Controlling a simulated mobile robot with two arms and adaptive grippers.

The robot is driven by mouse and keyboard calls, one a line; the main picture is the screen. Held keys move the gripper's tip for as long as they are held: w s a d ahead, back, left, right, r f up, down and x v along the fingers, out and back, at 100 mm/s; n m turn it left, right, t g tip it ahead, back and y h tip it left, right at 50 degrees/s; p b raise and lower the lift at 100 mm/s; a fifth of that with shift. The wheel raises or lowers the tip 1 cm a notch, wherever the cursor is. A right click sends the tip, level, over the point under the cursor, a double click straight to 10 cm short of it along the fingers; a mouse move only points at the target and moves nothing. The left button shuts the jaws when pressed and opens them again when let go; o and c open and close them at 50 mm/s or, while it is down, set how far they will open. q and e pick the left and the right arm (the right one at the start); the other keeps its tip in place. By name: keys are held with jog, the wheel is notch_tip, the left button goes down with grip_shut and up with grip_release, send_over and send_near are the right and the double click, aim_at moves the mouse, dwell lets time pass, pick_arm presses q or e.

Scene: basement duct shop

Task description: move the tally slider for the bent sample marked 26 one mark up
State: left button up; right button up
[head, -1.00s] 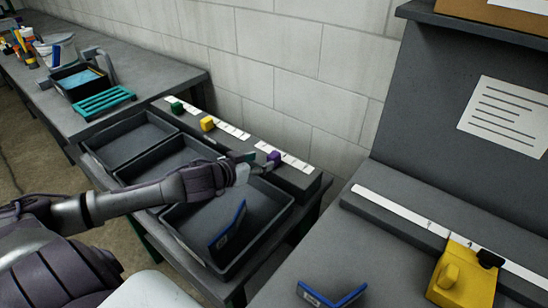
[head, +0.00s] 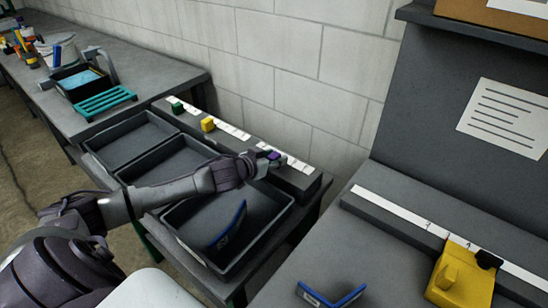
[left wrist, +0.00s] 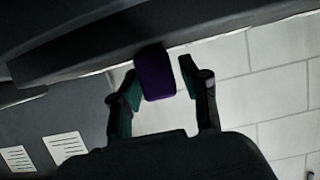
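The tally rail (head: 308,182) runs along the back of the trays, with white scale strips on top. A green slider (head: 177,107), a yellow slider (head: 208,124) and a purple slider (head: 270,153) sit on it. My left gripper (head: 272,156) is at the purple slider. A blue bent sample (head: 228,225) stands in the nearest tray; another (head: 331,297) lies on the right bench. Their labels are unreadable. My right gripper is not in view.
Three dark trays (head: 192,252) stand in a row in front of the rail. A yellow block tool (head: 460,275) sits on a scaled rail at right. A teal rack (head: 103,102) and a black bin (head: 80,82) stand at back left. A block wall is close behind.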

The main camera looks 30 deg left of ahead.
aim_at(284, 172)
pick_arm(q)
grip_shut()
jog(key=shift+d, duration=0.1)
jog(key=d+p, duration=0.1)
jog(key=d, duration=0.3)
jog(key=shift+s, duration=0.15)
jog(key=shift+a, duration=0.1)
jog(key=shift+o, duration=1.6)
grip_release()
jog(key=shift+s, duration=0.1)
